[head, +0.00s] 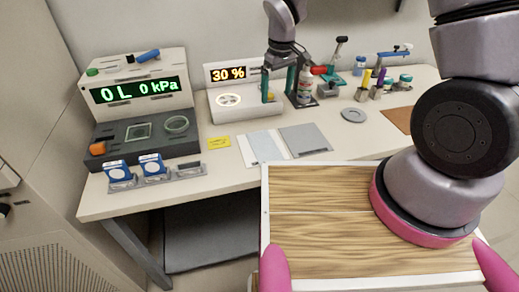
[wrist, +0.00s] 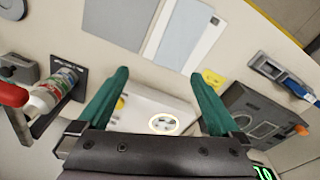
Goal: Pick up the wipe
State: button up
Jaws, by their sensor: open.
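Two flat sheets lie side by side on the bench: a pale bluish-white one (head: 264,147) and a grey one (head: 305,139). In the wrist view the pale sheet (wrist: 187,38) and the grey sheet (wrist: 122,20) lie at the top, beyond the fingertips. The pale one looks most like the wipe, but I cannot tell for sure. My gripper (head: 278,90) is open and empty, with green fingers pointing down. It hangs by the device with the 30 % display, behind the sheets. The wrist view shows the open fingers (wrist: 159,76) with bare bench between their tips.
The 30 % device (head: 247,106) is beside my gripper. A bottle (head: 305,85) in a holder stands close on the right. A yellow note (head: 219,142) and blue-and-white boxes (head: 152,166) lie left. A pressure device (head: 135,95) stands at the far left. Bench front is partly clear.

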jog(key=n, duration=0.2)
send_near(264, 147)
jog(key=shift+g, duration=0.3)
jog(key=shift+w+a+f, duration=0.1)
jog(key=shift+w+f, duration=0.05)
jog(key=shift+f, duration=1.6)
jog(key=shift+w+a+f, duration=0.1)
jog(key=shift+f, duration=1.65)
jog(key=shift+c, duration=0.3)
jog(key=shift+s, duration=0.1)
grip_shut()
jog(key=shift+d, duration=0.1)
jog(key=shift+r, duration=0.1)
notch_tip(264, 147, up, 12)
